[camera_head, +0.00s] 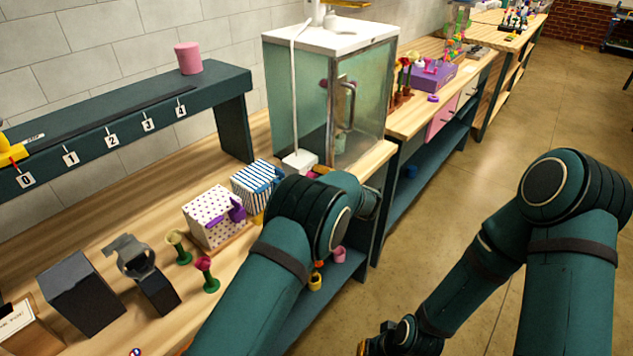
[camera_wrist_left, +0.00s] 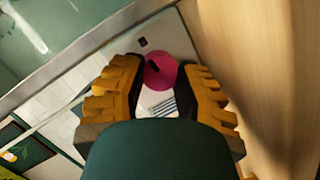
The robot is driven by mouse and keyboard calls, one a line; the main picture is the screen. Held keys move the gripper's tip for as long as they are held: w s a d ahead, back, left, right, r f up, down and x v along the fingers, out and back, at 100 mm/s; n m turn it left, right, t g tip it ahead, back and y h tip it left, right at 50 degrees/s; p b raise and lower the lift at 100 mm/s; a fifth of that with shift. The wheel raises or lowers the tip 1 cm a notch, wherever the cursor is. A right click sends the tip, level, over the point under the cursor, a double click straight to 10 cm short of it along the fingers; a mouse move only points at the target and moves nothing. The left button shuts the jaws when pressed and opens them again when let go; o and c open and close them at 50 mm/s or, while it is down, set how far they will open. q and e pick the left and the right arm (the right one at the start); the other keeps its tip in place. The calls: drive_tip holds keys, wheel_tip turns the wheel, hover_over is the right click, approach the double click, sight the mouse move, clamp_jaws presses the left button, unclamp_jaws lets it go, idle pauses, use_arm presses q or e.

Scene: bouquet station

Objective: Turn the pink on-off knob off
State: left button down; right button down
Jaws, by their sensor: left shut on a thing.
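The pink on-off knob (camera_wrist_left: 163,73) shows in the left wrist view as a round disc with a short dark mark on its left part. It sits on a pale plate (camera_wrist_left: 173,38) with a small dark square above the knob and a striped patch below it. My left gripper (camera_wrist_left: 163,82) is shut on the knob, with one yellow and black finger at each side.
A glass cabinet (camera_head: 310,100) stands behind my left arm, with a white box (camera_head: 300,161) at its foot. A dotted box (camera_head: 213,217) and a striped box (camera_head: 254,181) stand left of the arm. The floor (camera_head: 480,200) at right is clear.

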use_arm(q)
drive_tip(key=shift+a+r, duration=0.1)
drive_tip(key=shift+a, duration=0.05)
drive_tip(key=c, duration=0.8)
unclamp_jaws()
drive_tip(key=shift+c, duration=0.2)
